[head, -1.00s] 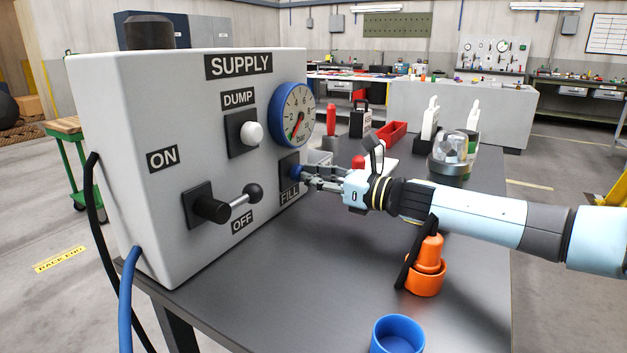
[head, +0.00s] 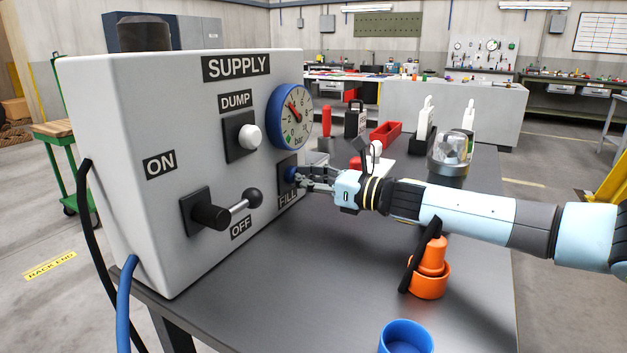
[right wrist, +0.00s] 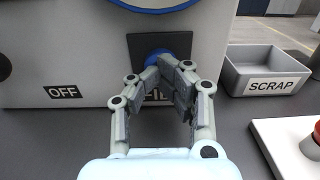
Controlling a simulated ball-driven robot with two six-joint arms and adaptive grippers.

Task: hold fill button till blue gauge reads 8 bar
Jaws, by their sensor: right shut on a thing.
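The blue-rimmed gauge (head: 276,118) is on the grey-white SUPPLY box (head: 140,110). Its red needle points up and left, near the 4. The blue FILL button (head: 290,174) is below the gauge on a dark plate. My right gripper (head: 299,177) has its fingertips against this button. In the right wrist view the fingers (right wrist: 172,68) are close together at the button (right wrist: 156,55) and partly hide it and the FILL label. My left gripper is not in view.
A white DUMP knob (head: 249,137) sits above a lever (head: 215,214) between ON and OFF labels. A SCRAP tray (right wrist: 262,72) stands right of the gripper. An orange object (head: 430,275) and blue cup (head: 406,338) stand on the dark table, below my arm.

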